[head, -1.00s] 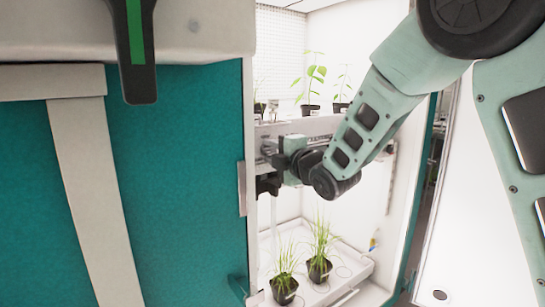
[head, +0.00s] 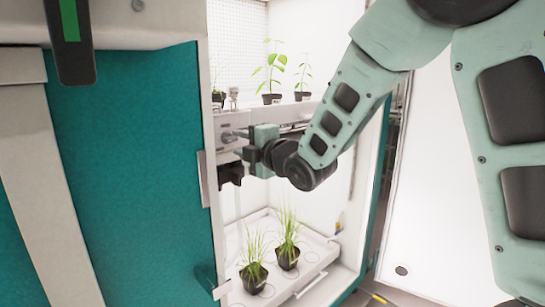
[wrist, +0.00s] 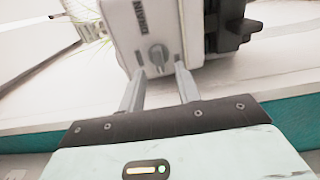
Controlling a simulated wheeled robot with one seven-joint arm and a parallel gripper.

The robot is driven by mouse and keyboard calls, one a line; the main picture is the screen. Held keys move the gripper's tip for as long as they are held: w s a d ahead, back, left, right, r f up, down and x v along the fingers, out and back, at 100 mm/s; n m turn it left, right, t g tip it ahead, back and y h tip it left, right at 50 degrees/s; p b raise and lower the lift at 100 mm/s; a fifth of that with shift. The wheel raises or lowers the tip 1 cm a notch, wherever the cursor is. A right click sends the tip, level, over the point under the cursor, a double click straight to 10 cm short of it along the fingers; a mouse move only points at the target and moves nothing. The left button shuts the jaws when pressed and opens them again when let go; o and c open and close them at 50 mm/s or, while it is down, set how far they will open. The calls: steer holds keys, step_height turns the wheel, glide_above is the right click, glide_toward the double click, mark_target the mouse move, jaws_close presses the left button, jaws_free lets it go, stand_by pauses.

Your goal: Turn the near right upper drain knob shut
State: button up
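The drain knob (wrist: 158,55) is a small grey dial on the face of a pale box (wrist: 139,14) marked DRAIN, in the wrist view. My gripper (wrist: 160,71) is open, its two grey fingers apart with the tips just below the knob, one toward each side. Whether a fingertip touches the knob, I cannot tell. In the head view my gripper (head: 231,145) reaches into the chamber just below the upper shelf, pointing left. The knob cannot be made out there.
Potted seedlings (head: 271,98) stand on the upper shelf, above my gripper. Grassy pots (head: 287,258) stand in the lower tray (head: 319,245). The teal chamber front (head: 130,170) is close on the left. A dark fitting (wrist: 231,27) sits right of the knob.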

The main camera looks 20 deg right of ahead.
steer(key=b+v, duration=0.6)
steer(key=v, duration=0.7)
steer(key=shift+s, duration=0.25)
steer(key=shift+d, duration=0.1)
steer(key=s+a+f+m+g+h+p, duration=0.2)
steer(key=s+a+f+m+g+p, duration=0.4)
steer(key=a+f+m+g, duration=0.15)
steer(key=s+a+f+m+g+h+p, duration=0.1)
steer(key=s+a+f+m+g+p, duration=0.1)
steer(key=s+g, duration=0.3)
steer(key=s+a+f+m+g+h+p, duration=0.2)
steer(key=s+f+m+g, duration=0.1)
steer(key=s, duration=1.1)
steer(key=shift+m+g+p, duration=0.3)
steer(key=shift+m+g, duration=0.45)
steer(key=shift+g, duration=0.1)
